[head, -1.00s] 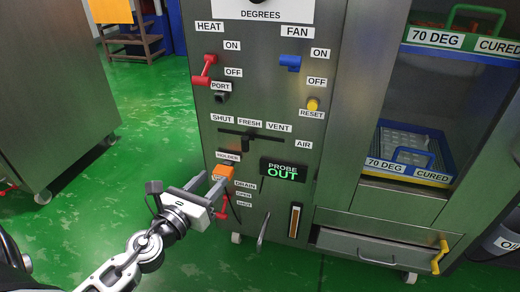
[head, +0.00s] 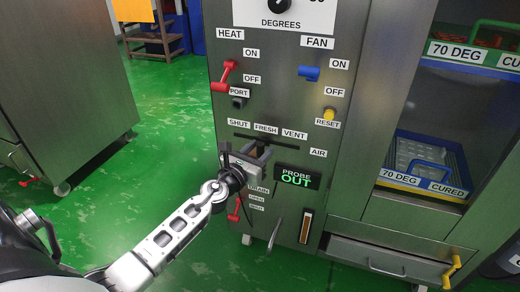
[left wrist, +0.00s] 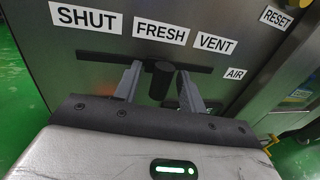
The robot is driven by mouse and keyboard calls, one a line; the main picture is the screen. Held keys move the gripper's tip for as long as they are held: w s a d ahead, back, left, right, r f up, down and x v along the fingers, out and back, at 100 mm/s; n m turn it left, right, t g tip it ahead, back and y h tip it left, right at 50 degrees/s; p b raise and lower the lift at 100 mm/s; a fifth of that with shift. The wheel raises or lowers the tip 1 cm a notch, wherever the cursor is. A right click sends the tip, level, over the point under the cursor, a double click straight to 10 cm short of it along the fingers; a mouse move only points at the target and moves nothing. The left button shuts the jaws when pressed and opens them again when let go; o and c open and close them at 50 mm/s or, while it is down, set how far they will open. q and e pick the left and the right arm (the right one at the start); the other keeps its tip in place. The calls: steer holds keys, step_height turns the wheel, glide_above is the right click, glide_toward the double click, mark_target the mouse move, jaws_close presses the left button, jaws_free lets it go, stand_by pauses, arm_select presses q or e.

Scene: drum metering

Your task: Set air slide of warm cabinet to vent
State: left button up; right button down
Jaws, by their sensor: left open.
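The air slide is a horizontal dark slot (head: 290,147) on the steel cabinet front, under the labels SHUT, FRESH and VENT. Its black knob (left wrist: 160,82) shows in the left wrist view, below the FRESH label (left wrist: 160,32) and left of the VENT label (left wrist: 215,43). My left gripper (head: 258,152) is at the slot in the head view. In the left wrist view its open fingers (left wrist: 160,88) stand on either side of the knob, with gaps visible. In the head view the gripper hides the knob. My right gripper is not in view.
A red HEAT lever (head: 224,76), a blue FAN lever (head: 309,73) and a yellow RESET button (head: 329,114) sit above the slot. The PROBE OUT display (head: 297,178) is just below right. A red drain lever (head: 235,210) is below my gripper.

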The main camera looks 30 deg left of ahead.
arm_select(q)
steer(key=shift+w, duration=0.35)
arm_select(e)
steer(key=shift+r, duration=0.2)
